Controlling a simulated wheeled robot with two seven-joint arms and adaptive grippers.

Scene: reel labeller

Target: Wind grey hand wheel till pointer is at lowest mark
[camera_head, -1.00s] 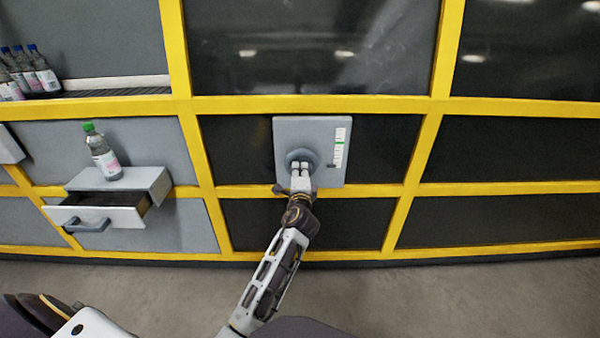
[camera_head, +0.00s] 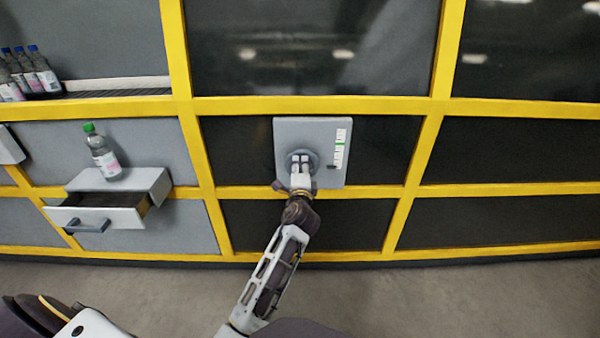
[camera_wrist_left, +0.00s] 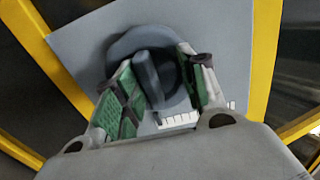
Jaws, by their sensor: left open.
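The grey hand wheel (camera_head: 314,155) sits on a light grey panel (camera_head: 288,130) on the wall; its dark round disc and raised grip bar show in the left wrist view (camera_wrist_left: 147,80). My left gripper (camera_head: 300,160) is at the wheel and hides part of it. In the wrist view its green-padded fingers (camera_wrist_left: 158,62) are open, one on each side of the bar; whether either touches it I cannot tell. My right gripper is not in view.
Yellow frame bars (camera_head: 310,191) run below and beside the panel. At the left, an open drawer (camera_head: 95,217) sticks out beneath a ledge with a green-capped bottle (camera_head: 103,155). Several blue-capped bottles (camera_head: 35,72) stand at the upper left. The floor in front is clear.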

